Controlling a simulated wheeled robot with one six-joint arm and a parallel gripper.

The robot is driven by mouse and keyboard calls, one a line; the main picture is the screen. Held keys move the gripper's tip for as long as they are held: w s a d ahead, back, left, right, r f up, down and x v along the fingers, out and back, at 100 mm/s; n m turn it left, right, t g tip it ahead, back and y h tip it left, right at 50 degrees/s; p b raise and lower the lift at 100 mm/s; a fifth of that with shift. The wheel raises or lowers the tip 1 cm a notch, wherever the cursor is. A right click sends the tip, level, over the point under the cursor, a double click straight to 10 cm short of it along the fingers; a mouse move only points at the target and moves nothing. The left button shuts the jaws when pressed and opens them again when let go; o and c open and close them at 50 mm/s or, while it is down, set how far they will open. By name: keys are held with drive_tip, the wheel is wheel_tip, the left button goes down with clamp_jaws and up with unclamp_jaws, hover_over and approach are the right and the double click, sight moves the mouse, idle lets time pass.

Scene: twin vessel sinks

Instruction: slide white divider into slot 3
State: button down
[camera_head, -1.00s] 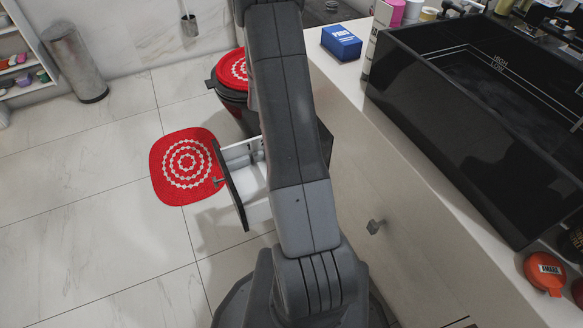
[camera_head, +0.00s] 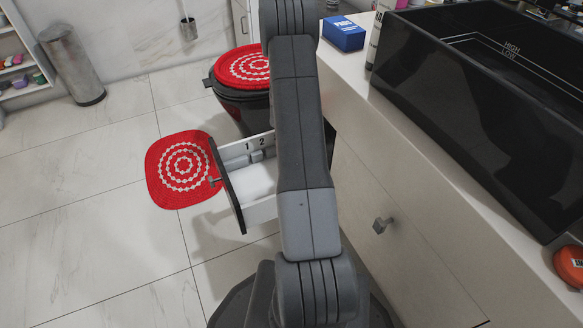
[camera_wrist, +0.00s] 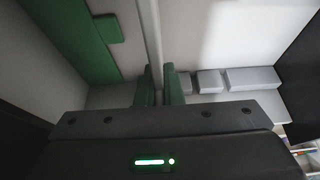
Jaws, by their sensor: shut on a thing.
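My gripper (camera_wrist: 158,88) shows in the wrist view with its two green fingers close together. They are shut on a thin pale strip, the white divider (camera_wrist: 154,35), which stands out ahead of them. In the head view my arm hides the gripper and the divider. The open drawer (camera_head: 231,192) has a dark front and a white inside. The numbers 1 and 2 are marked on its far inner wall, above small grey blocks (camera_head: 256,156). Slot 3 is hidden behind my arm. In the wrist view, several grey blocks (camera_wrist: 252,78) lie right of the fingers.
A green panel (camera_wrist: 75,40) with a small green block stands left of the divider. The white counter with the black sink (camera_head: 470,120) is at the right. A black bin with a red top (camera_head: 243,68) stands behind the drawer. A red mat (camera_head: 182,169) lies on the floor.

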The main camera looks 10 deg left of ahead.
drive_tip(key=shift+f+b, duration=0.75)
drive_tip(key=shift+f, duration=1.15)
drive_tip(key=shift+f, duration=0.2)
drive_tip(key=c, duration=1.6)
unclamp_jaws()
drive_tip(key=shift+o, duration=0.2)
drive_tip(key=shift+r, duration=0.1)
drive_tip(key=shift+r, duration=0.1)
drive_tip(key=shift+r, duration=0.35)
drive_tip(key=p+v, duration=0.3)
drive_tip(key=v, duration=0.8)
drive_tip(key=shift+s+d+r, duration=0.1)
drive_tip(key=shift+r, duration=0.05)
